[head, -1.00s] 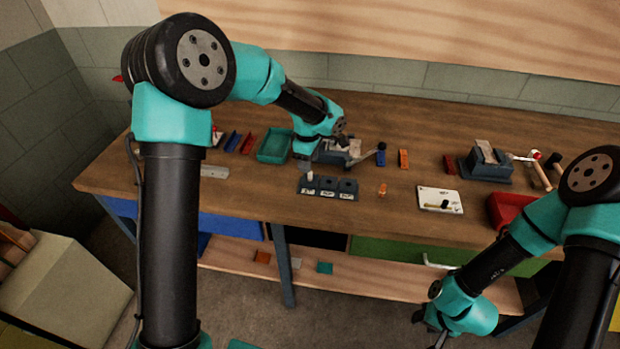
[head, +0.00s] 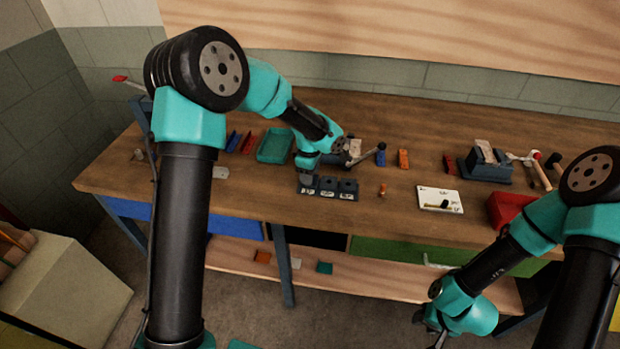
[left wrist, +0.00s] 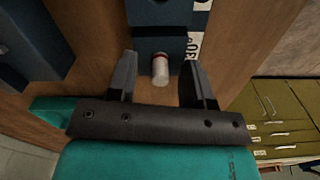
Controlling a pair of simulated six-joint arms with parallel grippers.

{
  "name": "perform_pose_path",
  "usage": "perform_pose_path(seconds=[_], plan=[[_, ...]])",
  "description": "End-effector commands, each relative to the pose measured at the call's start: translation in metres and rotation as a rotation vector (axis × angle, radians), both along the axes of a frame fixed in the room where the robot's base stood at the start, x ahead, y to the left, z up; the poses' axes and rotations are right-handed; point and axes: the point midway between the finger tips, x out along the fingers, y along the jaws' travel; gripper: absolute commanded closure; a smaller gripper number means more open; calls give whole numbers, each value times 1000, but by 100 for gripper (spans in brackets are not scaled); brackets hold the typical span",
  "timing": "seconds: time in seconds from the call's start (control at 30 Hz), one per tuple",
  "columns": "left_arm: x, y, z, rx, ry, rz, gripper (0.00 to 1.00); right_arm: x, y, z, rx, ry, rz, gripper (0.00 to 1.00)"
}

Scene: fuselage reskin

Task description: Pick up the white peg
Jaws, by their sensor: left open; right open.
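The white peg (left wrist: 160,70), with a red band at one end, stands at the dark blue block (left wrist: 158,45) in the left wrist view. In the head view the block (head: 345,197) is near the table's front edge, and my left gripper hides the peg. My left gripper (head: 307,176) is over the block's left end. In the left wrist view its fingers (left wrist: 156,72) are open, one on each side of the peg, with gaps on both sides. My right gripper (head: 435,328) is open, low in front of the table, far from the peg.
A green tray (head: 274,147) lies left of my left gripper. An orange piece (head: 382,190) and a white board (head: 440,199) lie to the right of the block. A dark vise-like block (head: 484,166) and a red bin (head: 507,208) are further right.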

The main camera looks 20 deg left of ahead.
Motion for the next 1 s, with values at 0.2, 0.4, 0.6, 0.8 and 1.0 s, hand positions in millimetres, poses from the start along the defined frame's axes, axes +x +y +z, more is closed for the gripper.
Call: perform_pose_path(seconds=[0.2,0.4,0.6,0.8,1.0], plan=[[0,0,0,0,0,0,73,0,0,0,0,0,0,57],[0,0,0,0,0,0,92,0,0,0,0,0,0,57],[0,0,0,0,0,0,100,0,0,0,0,0,0,57],[0,0,1,0,0,0,100,0,0,0,0,0,0,57],[0,0,9,0,-2,0,100,0,0,0,0,0,0,57]])
